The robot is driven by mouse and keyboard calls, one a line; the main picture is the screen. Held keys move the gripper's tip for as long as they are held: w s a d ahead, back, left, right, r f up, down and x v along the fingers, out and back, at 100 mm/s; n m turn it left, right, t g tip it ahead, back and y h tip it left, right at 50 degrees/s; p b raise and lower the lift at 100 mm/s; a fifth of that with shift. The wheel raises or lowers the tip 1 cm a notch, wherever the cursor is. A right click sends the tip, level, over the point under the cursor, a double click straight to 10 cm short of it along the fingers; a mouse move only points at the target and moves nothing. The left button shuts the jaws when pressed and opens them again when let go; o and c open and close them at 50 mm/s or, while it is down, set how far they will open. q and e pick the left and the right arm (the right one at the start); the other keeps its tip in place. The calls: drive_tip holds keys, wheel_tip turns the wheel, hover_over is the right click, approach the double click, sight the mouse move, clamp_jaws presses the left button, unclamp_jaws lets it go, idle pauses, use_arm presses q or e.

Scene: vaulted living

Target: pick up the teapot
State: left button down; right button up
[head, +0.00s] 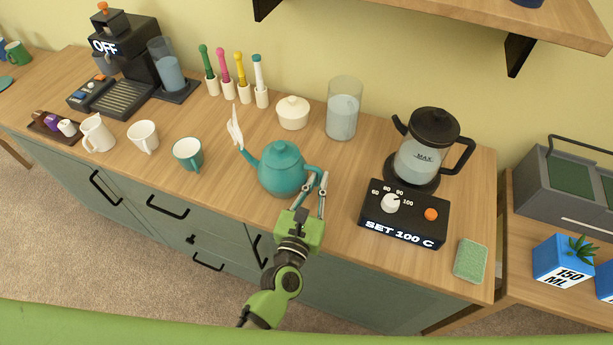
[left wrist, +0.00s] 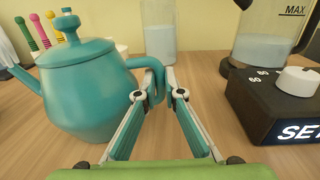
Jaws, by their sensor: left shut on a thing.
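The teal teapot (head: 282,170) with a lid stands upright on the wooden counter, its spout to the left and its handle to the right. My left gripper (head: 317,182) reaches in from the front and is shut on the teapot's handle. In the left wrist view, the teapot (left wrist: 90,95) fills the left side, and the handle passes between the fingertips of my left gripper (left wrist: 163,88). I cannot see a gap under the teapot. My right gripper is not in view.
The kettle control box (head: 405,213) and glass kettle (head: 422,150) stand right of the teapot. A glass jar (head: 343,110) and white lidded bowl (head: 293,113) are behind it. A teal mug (head: 188,153) is to its left. A wall shelf (head: 450,18) hangs above.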

use_arm(q)
drive_tip(key=shift+r+p, duration=0.4)
drive_tip(key=shift+r, duration=0.4)
drive_tip(key=a+r+p, duration=0.1)
drive_tip(key=r+p, duration=0.1)
drive_tip(key=a+r+p, duration=0.2)
drive_tip(key=r, duration=0.1)
drive_tip(key=w+a+r+p, duration=0.1)
drive_tip(key=r+p, duration=0.1)
drive_tip(key=r, duration=0.1)
drive_tip(key=shift+a+p, duration=0.15)
drive_tip(key=shift+p, duration=0.15)
drive_tip(key=w+a+r+p, duration=0.1)
drive_tip(key=a+r, duration=0.2)
drive_tip(key=a, duration=0.6)
drive_tip(key=shift+w+a+r, duration=0.3)
drive_tip(key=shift+r, duration=0.05)
